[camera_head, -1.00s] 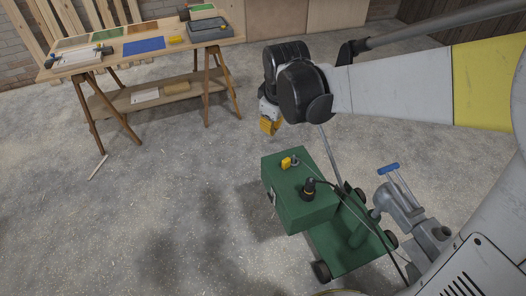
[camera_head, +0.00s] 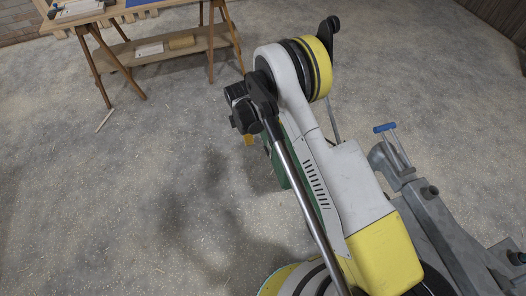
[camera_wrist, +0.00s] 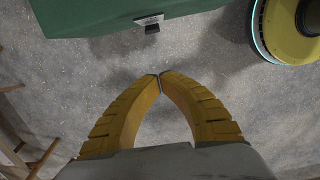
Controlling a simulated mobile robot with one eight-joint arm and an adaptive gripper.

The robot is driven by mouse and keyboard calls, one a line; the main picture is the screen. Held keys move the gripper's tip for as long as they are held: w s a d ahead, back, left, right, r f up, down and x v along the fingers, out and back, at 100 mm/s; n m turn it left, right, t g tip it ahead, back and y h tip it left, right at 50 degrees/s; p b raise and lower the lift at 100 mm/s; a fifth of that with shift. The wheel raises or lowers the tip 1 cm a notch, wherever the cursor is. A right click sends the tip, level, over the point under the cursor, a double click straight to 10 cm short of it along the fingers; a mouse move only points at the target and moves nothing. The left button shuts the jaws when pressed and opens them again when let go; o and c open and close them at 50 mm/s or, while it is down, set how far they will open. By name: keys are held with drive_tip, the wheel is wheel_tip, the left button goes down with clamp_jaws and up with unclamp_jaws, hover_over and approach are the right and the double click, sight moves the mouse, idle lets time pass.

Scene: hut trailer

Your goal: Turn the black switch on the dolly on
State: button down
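The dolly's green box (camera_head: 278,167) shows only as a narrow strip behind my arm in the head view. In the wrist view the green box (camera_wrist: 110,14) fills the upper left, with a metal latch (camera_wrist: 149,21) on its lower edge. The black switch is hidden in both views. My gripper (camera_wrist: 159,77) has curved yellow fingers whose tips meet, with nothing between them. It is over bare floor, apart from the box, and the latch lies just beyond the tips in the picture. A bit of yellow finger also shows beside the box in the head view.
A grey device with a blue handle (camera_head: 385,128) stands to the right of my arm. A wooden workbench (camera_head: 140,18) with a lower shelf (camera_head: 190,60) stands at the back left. The concrete floor (camera_head: 120,190) on the left is mostly clear.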

drive_tip(key=shift+s+f, duration=0.1)
drive_tip(key=shift+f, duration=0.3)
drive_tip(key=shift+f, duration=0.1)
wheel_tip(320, 180, down, 10)
drive_tip(key=b, duration=0.4)
drive_tip(key=d, duration=0.1)
drive_tip(key=d+r+b, duration=0.1)
drive_tip(key=d, duration=0.1)
drive_tip(key=w+d+r, duration=0.1)
drive_tip(key=shift+w+d+b, duration=0.1)
drive_tip(key=shift+d+b, duration=0.05)
drive_tip(key=shift+b, duration=0.25)
